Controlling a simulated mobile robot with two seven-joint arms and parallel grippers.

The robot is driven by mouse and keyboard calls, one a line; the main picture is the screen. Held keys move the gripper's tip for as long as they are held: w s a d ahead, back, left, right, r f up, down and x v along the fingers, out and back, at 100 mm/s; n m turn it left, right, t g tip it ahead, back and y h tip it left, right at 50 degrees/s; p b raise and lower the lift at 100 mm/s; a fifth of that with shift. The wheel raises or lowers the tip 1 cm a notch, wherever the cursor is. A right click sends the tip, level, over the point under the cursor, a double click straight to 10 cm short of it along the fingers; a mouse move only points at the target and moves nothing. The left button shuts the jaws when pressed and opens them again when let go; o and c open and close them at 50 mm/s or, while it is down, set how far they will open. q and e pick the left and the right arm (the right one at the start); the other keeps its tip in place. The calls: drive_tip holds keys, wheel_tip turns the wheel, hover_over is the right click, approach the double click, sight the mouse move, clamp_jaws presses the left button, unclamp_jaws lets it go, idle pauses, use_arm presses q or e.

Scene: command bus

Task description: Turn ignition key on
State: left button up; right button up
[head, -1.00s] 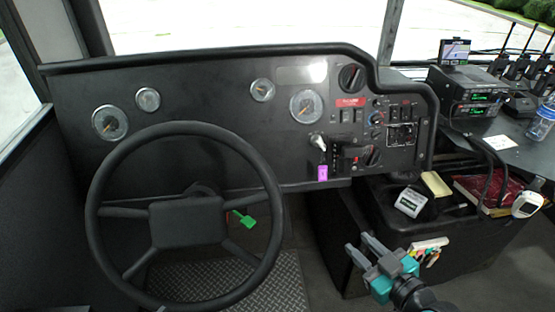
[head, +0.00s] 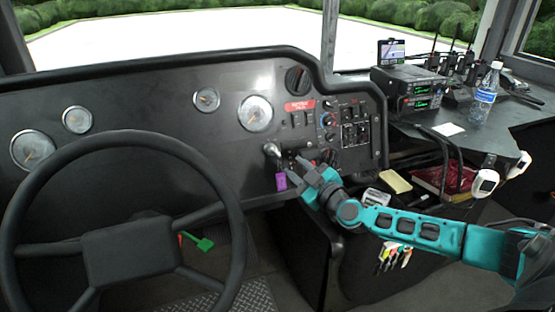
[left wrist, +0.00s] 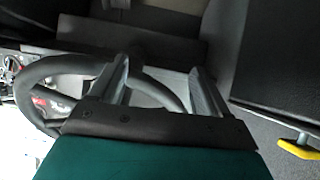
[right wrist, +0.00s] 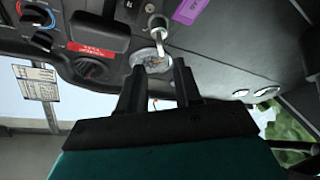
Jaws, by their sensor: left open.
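The ignition key (head: 271,150) sits in the dashboard, right of the steering wheel, with a purple tag (head: 281,181) hanging below it. In the right wrist view the key's silver ring (right wrist: 159,22) and the purple tag (right wrist: 190,11) show at the top, beyond the fingertips. My right gripper (head: 297,176) is just to the right of the key and tag, fingers apart, with nothing visible between them. Its spread fingers also show in the right wrist view (right wrist: 159,68). My left gripper (left wrist: 162,75) is open and empty near the steering wheel, outside the head view.
The steering wheel (head: 130,250) fills the lower left. Knobs and switches crowd the dashboard (head: 180,125) around the key. A side console with radios (head: 408,88), a water bottle (head: 484,95) and a yellow block (head: 395,182) stands to the right.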

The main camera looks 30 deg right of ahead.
sight(279, 155)
drive_tip(key=w+b, duration=0.2)
drive_tip(key=w, duration=0.5)
drive_tip(key=shift+w+f+b, duration=0.1)
drive_tip(key=shift+w+b, duration=0.15)
drive_tip(key=shift+b, duration=0.1)
drive_tip(key=shift+w, duration=0.45)
drive_tip(key=shift+c, duration=0.4)
clamp_jaws()
